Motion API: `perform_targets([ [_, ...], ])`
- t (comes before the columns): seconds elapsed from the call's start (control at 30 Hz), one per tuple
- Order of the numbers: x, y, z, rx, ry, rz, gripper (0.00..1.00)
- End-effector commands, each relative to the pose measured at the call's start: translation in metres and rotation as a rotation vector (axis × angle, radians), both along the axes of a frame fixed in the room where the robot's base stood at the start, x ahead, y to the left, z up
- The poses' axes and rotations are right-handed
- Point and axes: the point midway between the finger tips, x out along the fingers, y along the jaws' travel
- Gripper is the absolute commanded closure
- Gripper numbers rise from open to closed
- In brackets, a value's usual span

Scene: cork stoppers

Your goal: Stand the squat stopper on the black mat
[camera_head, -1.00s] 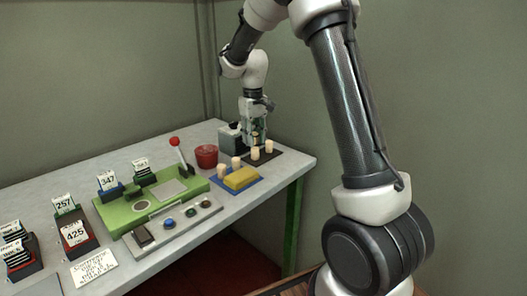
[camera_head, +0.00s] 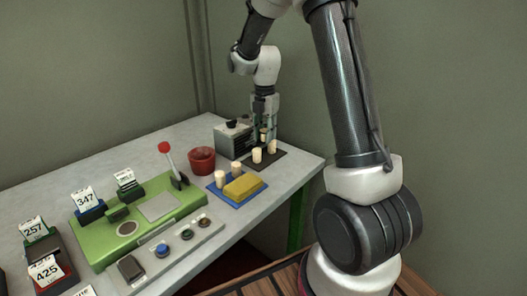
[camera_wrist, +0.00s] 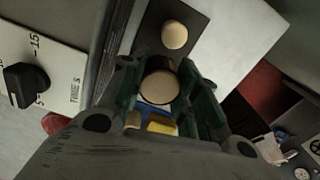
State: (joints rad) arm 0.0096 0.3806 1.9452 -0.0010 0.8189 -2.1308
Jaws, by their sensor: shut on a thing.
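My gripper (camera_head: 265,134) is over the black mat (camera_head: 277,161), at the far right of the table. In the wrist view its fingers are shut on a cork stopper (camera_wrist: 160,87), whose round pale top faces the camera. Its height is hard to judge from above, and so is any gap beneath it. Two pale stoppers, a left one (camera_head: 257,156) and a right one (camera_head: 272,147), stand on the black mat close to the fingers. One stopper (camera_wrist: 174,35) shows on the mat (camera_wrist: 198,22) in the wrist view.
A grey timer box (camera_head: 232,140) with a black knob stands just left of my gripper. A red pot (camera_head: 202,160) is left of the mats. The blue mat (camera_head: 238,205) holds a yellow sponge (camera_head: 242,187) and two stoppers. A green machine with a red-knobbed lever lies further left.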

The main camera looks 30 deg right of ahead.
Motion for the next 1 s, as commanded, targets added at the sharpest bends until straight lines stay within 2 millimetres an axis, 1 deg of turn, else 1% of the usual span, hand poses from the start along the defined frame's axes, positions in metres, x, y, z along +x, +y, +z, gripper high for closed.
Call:
perform_targets([
  [0.03,0.0,0.0,-0.01,0.0,0.002,0.0,0.8],
  [0.1,0.0,0.0,-0.019,-0.001,0.001,-0.001,0.8],
  [0.27,0.0,0.0,-0.032,0.0,0.0,-0.002,0.8],
  [0.47,0.0,0.0,-0.061,-0.001,0.001,-0.002,0.8],
  [0.53,0.0,0.0,-0.064,0.0,0.0,-0.002,0.8],
  [0.83,0.0,0.0,-0.066,0.0,-0.001,-0.003,0.8],
  [0.87,0.0,0.0,-0.067,0.0,-0.002,-0.003,0.67],
  [0.9,0.001,0.0,-0.066,0.0,-0.002,-0.003,0.6],
  [0.97,0.001,0.0,-0.066,0.0,-0.002,-0.003,0.49],
  [1.0,0.001,0.0,-0.066,0.0,-0.002,-0.003,0.47],
])
